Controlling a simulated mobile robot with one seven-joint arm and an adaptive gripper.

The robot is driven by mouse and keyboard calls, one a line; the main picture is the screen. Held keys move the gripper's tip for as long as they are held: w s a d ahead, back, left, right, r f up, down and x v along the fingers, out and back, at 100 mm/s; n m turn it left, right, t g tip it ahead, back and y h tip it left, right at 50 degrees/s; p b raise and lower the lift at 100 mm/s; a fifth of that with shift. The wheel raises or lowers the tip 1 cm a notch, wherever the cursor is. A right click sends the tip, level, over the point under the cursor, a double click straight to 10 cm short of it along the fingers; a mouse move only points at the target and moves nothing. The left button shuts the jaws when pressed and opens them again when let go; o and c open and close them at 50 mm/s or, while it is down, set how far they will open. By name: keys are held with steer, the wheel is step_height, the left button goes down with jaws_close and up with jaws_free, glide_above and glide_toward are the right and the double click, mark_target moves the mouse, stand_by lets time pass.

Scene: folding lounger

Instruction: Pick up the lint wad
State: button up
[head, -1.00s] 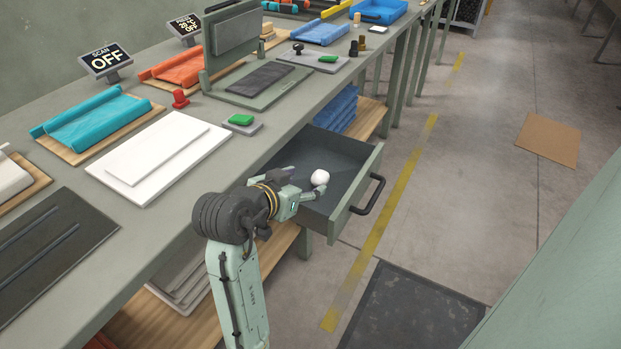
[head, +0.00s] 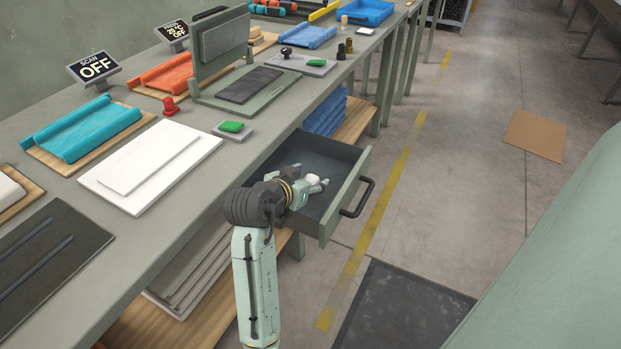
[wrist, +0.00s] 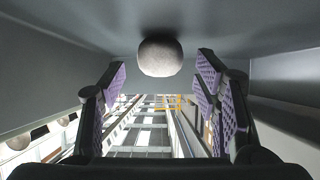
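The lint wad (head: 313,179) is a small, pale, rounded lump inside the open drawer, partly hidden by my gripper in the head view. My gripper (head: 313,186) is down in the drawer, close to the wad. In the wrist view the wad (wrist: 160,56) lies centred above the gap between my fingers (wrist: 160,88). The two purple-padded fingers are wide apart, with nothing held between them.
The drawer (head: 345,205) is pulled out from under the workbench, its walls close around my gripper. A black handle (head: 360,199) is on its front. The bench top holds a white board (head: 140,175), a green button (head: 231,127) and a press (head: 222,45).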

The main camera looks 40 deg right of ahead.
steer(key=c, duration=0.9)
steer(key=shift+o, duration=0.2)
steer(key=shift+r, duration=0.15)
